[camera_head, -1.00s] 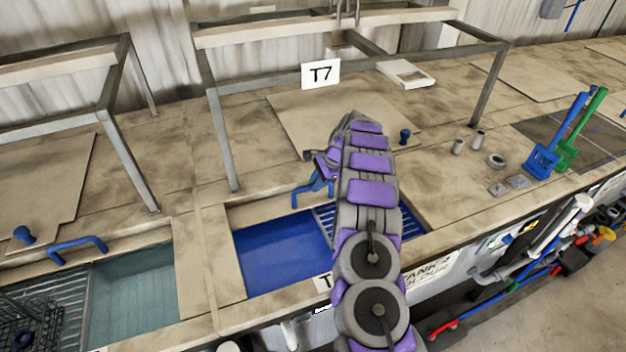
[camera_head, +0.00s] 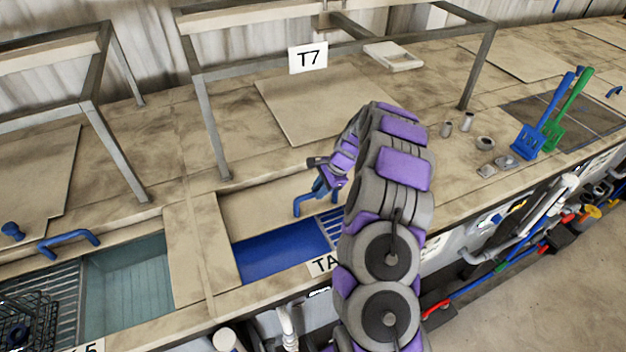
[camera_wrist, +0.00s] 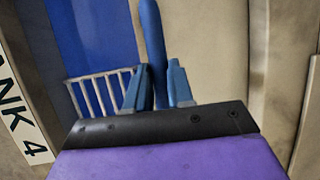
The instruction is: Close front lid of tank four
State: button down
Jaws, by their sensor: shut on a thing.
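Tank four, with blue liquid (camera_head: 275,254), is partly open in the head view. Its blue interior also shows in the wrist view (camera_wrist: 95,35). The front lid (camera_head: 258,208) is a tan panel at the tank's back side, covering part of the opening. Its blue handle (camera_head: 303,204) stands at the lid's front part. My gripper (camera_wrist: 155,88) is shut on the blue handle (camera_wrist: 152,30). In the head view my gripper (camera_head: 325,175) is over the handle, and my arm hides the tank's right part.
A tank label (camera_wrist: 20,115) reads "NK 4". A metal rack (camera_wrist: 98,92) lies in the tank. The neighbouring tank (camera_head: 128,278) at left is open. A metal frame (camera_head: 208,120) with a T7 sign (camera_head: 308,57) stands behind. Blue and green tools (camera_head: 545,130) stand at right.

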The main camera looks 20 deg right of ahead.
jog(key=s+p, duration=0.1)
jog(key=s, duration=1.6)
jog(key=c, duration=1.3)
grip_release()
jog(key=shift+s+d, duration=0.1)
jog(key=shift+s, duration=0.05)
jog(key=shift+o, duration=1.3)
jog(key=shift+s+d, duration=0.15)
jog(key=shift+d, duration=0.05)
jog(key=shift+o, duration=0.2)
jog(key=shift+d, duration=0.1)
jog(key=v, duration=1.7)
jog(key=shift+w+b, duration=0.25)
jog(key=shift+b, duration=0.2)
jog(key=shift+d+r, duration=0.1)
jog(key=shift+d, duration=0.1)
